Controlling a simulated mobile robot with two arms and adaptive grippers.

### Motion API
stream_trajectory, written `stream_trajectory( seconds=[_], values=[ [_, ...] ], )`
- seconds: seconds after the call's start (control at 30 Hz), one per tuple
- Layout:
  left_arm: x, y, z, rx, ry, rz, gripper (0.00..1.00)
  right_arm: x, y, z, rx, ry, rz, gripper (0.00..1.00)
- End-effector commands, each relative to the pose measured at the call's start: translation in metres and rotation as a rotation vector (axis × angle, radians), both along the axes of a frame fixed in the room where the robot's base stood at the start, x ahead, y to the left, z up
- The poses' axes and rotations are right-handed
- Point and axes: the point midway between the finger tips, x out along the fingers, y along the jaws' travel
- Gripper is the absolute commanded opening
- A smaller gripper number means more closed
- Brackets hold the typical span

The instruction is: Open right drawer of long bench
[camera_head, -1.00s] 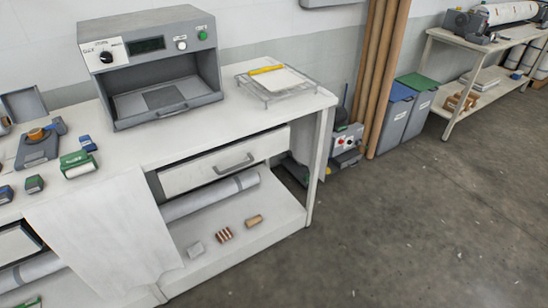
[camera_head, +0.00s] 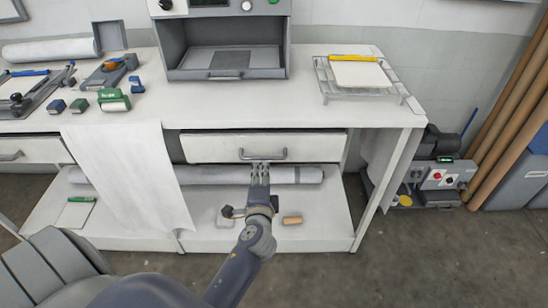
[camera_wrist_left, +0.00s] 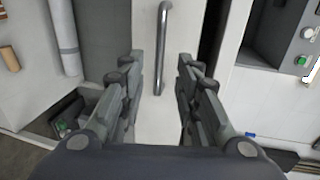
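The long bench (camera_head: 235,115) has a white right drawer (camera_head: 205,148) under its top, with a grey bar handle (camera_head: 263,155). The drawer looks shut or nearly so, with a dark gap along its edge. My left gripper (camera_head: 260,167) is in front of the drawer, just below the handle in the picture. In the left wrist view the gripper (camera_wrist_left: 157,80) is open, its two fingers apart. The handle (camera_wrist_left: 162,45) shows upright between and beyond the fingertips, and nothing is gripped. My right gripper is not in view.
A grey box device (camera_head: 225,72) and a wire rack (camera_head: 365,85) stand on the bench top. A white sheet (camera_head: 120,185) hangs over the front, left of the drawer. A roll (camera_head: 220,175) and small blocks (camera_head: 292,220) lie on the lower shelf.

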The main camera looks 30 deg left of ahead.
Motion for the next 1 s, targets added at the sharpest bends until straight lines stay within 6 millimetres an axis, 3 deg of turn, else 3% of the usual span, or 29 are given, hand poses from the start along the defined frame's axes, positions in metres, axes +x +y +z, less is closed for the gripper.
stream_trajectory(
  seconds=[0.2, 0.5, 0.9, 0.93, 1.0],
  values=[
    [0.036, 0.022, -0.006, 0.001, -0.003, -0.001, 0.30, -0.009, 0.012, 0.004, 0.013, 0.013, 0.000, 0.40],
    [0.073, 0.044, -0.017, -0.002, -0.001, -0.002, 0.30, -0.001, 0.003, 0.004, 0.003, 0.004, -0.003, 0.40],
    [0.080, 0.048, -0.019, -0.003, -0.001, -0.001, 0.30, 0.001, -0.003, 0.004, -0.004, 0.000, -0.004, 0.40],
    [0.080, 0.048, -0.019, -0.003, -0.001, -0.001, 0.28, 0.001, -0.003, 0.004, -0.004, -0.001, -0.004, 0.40],
    [0.080, 0.048, -0.019, -0.003, -0.001, -0.001, 0.12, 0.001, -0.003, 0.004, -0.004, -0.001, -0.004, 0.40]
  ],
)
